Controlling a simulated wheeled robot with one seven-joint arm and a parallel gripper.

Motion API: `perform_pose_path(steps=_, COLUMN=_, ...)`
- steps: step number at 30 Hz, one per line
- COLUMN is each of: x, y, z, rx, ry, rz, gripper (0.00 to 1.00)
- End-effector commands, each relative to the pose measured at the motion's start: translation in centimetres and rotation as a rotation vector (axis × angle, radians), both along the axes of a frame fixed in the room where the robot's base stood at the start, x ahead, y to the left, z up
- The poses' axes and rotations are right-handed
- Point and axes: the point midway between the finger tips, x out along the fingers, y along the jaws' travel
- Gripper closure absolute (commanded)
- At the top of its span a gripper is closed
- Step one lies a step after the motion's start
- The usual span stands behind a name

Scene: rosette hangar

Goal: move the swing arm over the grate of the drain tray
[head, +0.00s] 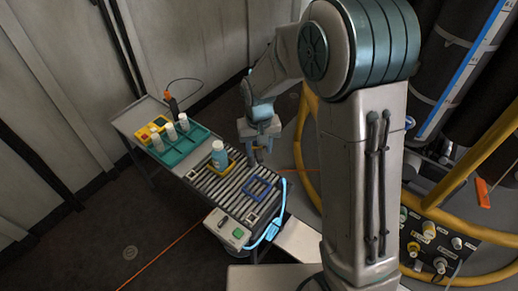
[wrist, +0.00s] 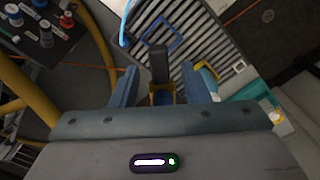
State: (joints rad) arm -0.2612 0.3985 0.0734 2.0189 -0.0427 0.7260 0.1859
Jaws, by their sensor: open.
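The drain tray has a grey slatted grate (head: 228,190), seen also in the wrist view (wrist: 205,35). A light blue bent bar (head: 282,205), which looks like the swing arm, runs along the grate's right edge and bends at the grey control box. Part of this bar shows at the top of the wrist view (wrist: 125,28). My gripper (head: 261,158) is open, above the grate's far right edge, apart from the bar. In the wrist view, a dark upright post (wrist: 158,65) shows between my gripper's blue fingers (wrist: 160,85); I cannot tell what it belongs to.
A blue-white bottle (head: 219,155) stands in a yellow frame on the grate; an empty blue frame (head: 260,188) lies near it. A teal rack (head: 178,145) with white bottles is at the far end. A control box (head: 228,229) is at the near end. Yellow hoses (head: 460,160) are right.

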Motion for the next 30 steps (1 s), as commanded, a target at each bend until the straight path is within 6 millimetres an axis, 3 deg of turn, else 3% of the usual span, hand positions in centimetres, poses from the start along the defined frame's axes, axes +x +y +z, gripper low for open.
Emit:
perform_pose_path(steps=6, x=0.0, y=0.0, z=-1.5, rx=0.0, ry=0.0, rz=0.0, gripper=0.58)
perform_pose_path(steps=14, x=0.0, y=0.0, z=-1.6, rx=0.0, ry=0.0, rz=0.0, gripper=0.58)
perform_pose_path(steps=19, x=0.0, y=0.0, z=-1.6, rx=0.0, ry=0.0, rz=0.0, gripper=1.0)
perform_pose_path(steps=30, x=0.2, y=-0.4, z=-1.7, rx=0.0, ry=-0.002, rz=-0.062, gripper=1.0)
